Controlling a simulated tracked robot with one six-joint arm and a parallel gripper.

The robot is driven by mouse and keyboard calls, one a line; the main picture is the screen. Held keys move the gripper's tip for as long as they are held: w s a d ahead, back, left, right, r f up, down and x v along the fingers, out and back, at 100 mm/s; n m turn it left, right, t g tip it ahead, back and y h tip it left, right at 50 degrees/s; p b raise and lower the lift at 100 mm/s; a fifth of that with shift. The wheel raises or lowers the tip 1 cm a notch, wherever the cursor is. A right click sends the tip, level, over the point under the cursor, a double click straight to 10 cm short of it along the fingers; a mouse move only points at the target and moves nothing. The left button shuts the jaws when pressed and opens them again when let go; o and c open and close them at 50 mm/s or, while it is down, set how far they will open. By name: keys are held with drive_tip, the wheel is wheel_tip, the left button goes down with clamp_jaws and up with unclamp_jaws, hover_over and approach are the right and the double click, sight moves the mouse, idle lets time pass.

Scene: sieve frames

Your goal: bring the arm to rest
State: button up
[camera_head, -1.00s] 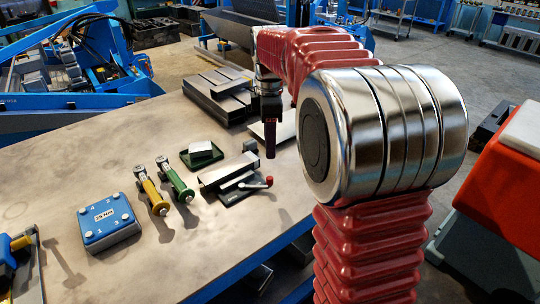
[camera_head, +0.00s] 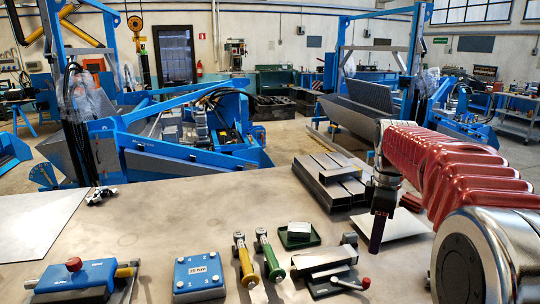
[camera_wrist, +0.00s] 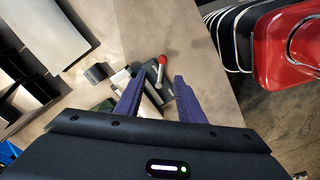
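My gripper (camera_head: 378,230) hangs fingers-down above the right part of the workbench (camera_head: 130,235), in front of a pale flat plate (camera_head: 402,225). In the wrist view my gripper (camera_wrist: 157,88) has its two purple fingers apart with nothing held between them. Beyond the fingers lies a grey vise-like clamp (camera_wrist: 148,90) with a red-knobbed lever (camera_wrist: 162,62). This clamp (camera_head: 325,262) also shows in the head view, to the left of my gripper and apart from it.
Steel bars (camera_head: 328,178) are stacked behind my gripper. Left of the clamp lie a green tray (camera_head: 300,240), a green-handled tool (camera_head: 272,262), a yellow-handled tool (camera_head: 246,268) and a blue block (camera_head: 200,275). The bench's left middle is clear.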

drive_tip(key=s+a+f+m+t, duration=0.2)
drive_tip(key=s+a+m, duration=0.4)
drive_tip(key=s, duration=0.6)
drive_tip(key=s+a+f+m+t, duration=0.2)
drive_tip(key=s+a+m, duration=0.4)
drive_tip(key=s, duration=0.5)
drive_tip(key=shift+s+a+t, duration=0.4)
drive_tip(key=shift+a+t, duration=0.05)
drive_tip(key=shift+t, duration=0.25)
